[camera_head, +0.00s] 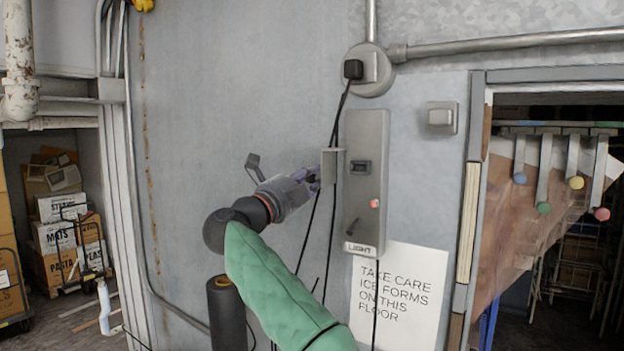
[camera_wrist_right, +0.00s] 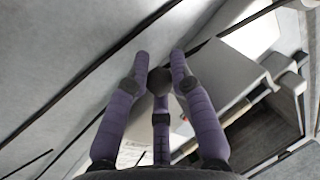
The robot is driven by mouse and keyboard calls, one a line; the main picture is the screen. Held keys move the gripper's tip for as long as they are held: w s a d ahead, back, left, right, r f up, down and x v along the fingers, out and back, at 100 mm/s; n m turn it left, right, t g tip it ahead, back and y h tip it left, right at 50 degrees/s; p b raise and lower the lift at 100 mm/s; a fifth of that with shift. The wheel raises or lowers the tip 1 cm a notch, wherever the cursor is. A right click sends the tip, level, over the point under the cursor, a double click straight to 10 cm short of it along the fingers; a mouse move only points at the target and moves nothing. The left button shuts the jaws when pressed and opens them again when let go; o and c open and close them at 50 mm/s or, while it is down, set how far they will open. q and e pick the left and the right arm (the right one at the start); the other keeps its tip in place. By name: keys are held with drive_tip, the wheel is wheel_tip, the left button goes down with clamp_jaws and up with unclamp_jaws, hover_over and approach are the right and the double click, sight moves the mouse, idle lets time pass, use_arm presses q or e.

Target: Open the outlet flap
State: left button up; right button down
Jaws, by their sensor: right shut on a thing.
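A tall grey wall box (camera_head: 367,185) marked LIGHT carries a dark socket or switch at the top and a red button below. A small grey flap (camera_head: 332,167) stands out from its left edge. My right gripper (camera_head: 316,177) reaches in from the left, with its purple fingertips at this flap. It is shut on it, though the fingers hide the contact. In the wrist view the fingertips of my right gripper (camera_wrist_right: 160,56) point at the wall beside the pale box (camera_wrist_right: 222,82). My left gripper is not in view.
A round grey fitting (camera_head: 371,70) with a black plug sits above the box, and dark cables hang past my gripper. A small square box (camera_head: 441,118) and a paper notice (camera_head: 397,296) are on the right. A doorway with cartons (camera_head: 66,235) is at left.

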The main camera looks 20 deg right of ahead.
drive_tip(key=shift+w+d+r+m+g+h, duration=0.15)
drive_tip(key=shift+w+r+m+g+h, duration=0.05)
drive_tip(key=shift+r+m+g+h, duration=0.25)
drive_tip(key=shift+f+g, duration=0.1)
drive_tip(key=shift+g, duration=0.15)
drive_tip(key=shift+w+f+m+g+h, duration=0.2)
drive_tip(key=shift+f+m+g+h, duration=0.05)
drive_tip(key=shift+g, duration=0.15)
drive_tip(key=c, duration=1.4)
unclamp_jaws()
drive_tip(key=o, duration=0.3)
drive_tip(key=shift+s, duration=0.1)
drive_tip(key=shift+s+a, duration=0.2)
drive_tip(key=shift+a, duration=0.05)
drive_tip(key=shift+w+f, duration=0.15)
drive_tip(key=shift+w, duration=0.05)
drive_tip(key=v, duration=1.2)
drive_tip(key=shift+s, duration=0.2)
